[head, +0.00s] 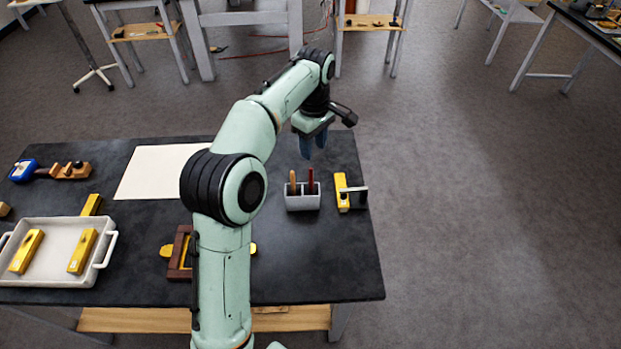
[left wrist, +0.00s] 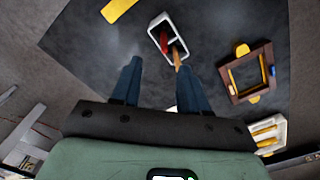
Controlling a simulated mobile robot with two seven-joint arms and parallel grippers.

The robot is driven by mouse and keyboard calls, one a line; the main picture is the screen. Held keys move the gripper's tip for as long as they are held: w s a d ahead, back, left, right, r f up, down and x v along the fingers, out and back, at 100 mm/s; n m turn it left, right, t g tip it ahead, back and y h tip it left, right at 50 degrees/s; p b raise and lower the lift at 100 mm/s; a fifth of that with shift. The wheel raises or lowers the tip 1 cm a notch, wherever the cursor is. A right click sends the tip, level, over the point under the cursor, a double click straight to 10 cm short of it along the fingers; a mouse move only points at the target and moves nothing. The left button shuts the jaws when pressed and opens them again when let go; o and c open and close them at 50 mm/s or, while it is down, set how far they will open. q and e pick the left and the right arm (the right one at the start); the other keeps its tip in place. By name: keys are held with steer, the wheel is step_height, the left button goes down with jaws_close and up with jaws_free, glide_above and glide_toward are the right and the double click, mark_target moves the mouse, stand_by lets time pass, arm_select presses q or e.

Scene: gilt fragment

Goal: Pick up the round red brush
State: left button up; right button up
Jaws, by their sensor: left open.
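The red brush (head: 311,181) stands upright in the right compartment of a small grey holder (head: 303,203) on the dark table. A brown-handled tool (head: 293,182) stands in the left compartment. In the left wrist view the red brush (left wrist: 159,46) and the holder (left wrist: 157,20) lie ahead, beyond the fingertips. Their lower parts are hidden inside the holder. My left gripper (head: 313,147) is above and behind the holder, pointing down, open and empty. Its two blue fingers (left wrist: 158,66) are spread apart in the left wrist view. My right gripper is not in view.
A yellow block with a grey clamp-like piece (head: 342,192) lies right of the holder. A brown wooden frame (head: 180,252) is partly hidden by my arm. A white tray (head: 65,227) with yellow blocks and a pale sheet (head: 150,172) are at left. The table's right-front area is clear.

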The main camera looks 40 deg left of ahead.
arm_select(q)
steer(key=b, duration=0.2)
glide_above(311, 180)
steer(key=f, duration=0.7)
steer(key=shift+w+f, duration=0.1)
steer(key=shift+w, duration=0.15)
steer(key=shift+w+f, duration=0.15)
steer(key=shift+f, duration=0.4)
steer(key=f, duration=0.5)
steer(key=shift+a, duration=0.25)
steer(key=shift+r, duration=0.1)
jaws_close()
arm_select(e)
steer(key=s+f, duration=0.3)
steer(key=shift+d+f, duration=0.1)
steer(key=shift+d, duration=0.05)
